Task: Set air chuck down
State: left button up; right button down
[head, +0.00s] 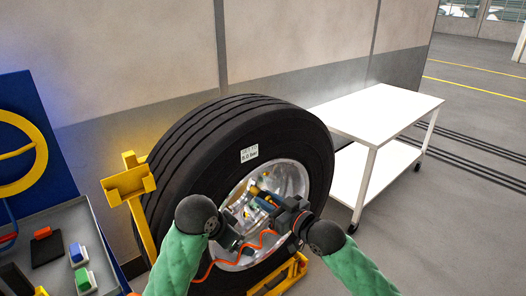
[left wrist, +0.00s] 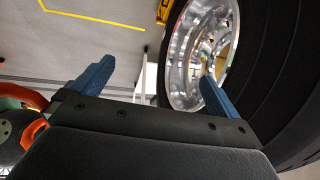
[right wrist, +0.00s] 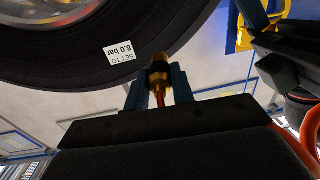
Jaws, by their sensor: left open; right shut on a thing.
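The air chuck (right wrist: 158,72), a brass tip with a black band and a red lower part, stands between the blue fingers of my right gripper (right wrist: 158,90), which is shut on it. In the head view my right gripper (head: 272,207) is in front of the wheel hub, and the chuck is hard to pick out there. An orange hose (head: 222,262) curves from this area down to the left. My left gripper (left wrist: 155,88) is open and empty, with the silver rim (left wrist: 181,62) just beyond its fingers. I cannot tell whether the chuck touches the wheel.
The large black tyre (head: 230,125) with a "SET TO 8.0 bar" label (head: 249,154) stands upright by a yellow stand (head: 130,185). A white trolley (head: 385,108) with bare shelves is at right. A grey tool bench (head: 70,222) with small items is at left. Open floor lies right.

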pick_arm(q)
jog(key=w+d+r+m, duration=0.2)
jog(key=w+d+r, duration=0.15)
jog(key=r, duration=0.45)
notch_tip(320, 180, up, 13)
jog(key=n+g+y, duration=0.2)
jog(key=g+y, duration=0.2)
jog(key=g, duration=0.1)
send_over(263, 192)
notch_tip(263, 192, down, 12)
jog(key=shift+s+r, duration=0.1)
dwell(1.4)
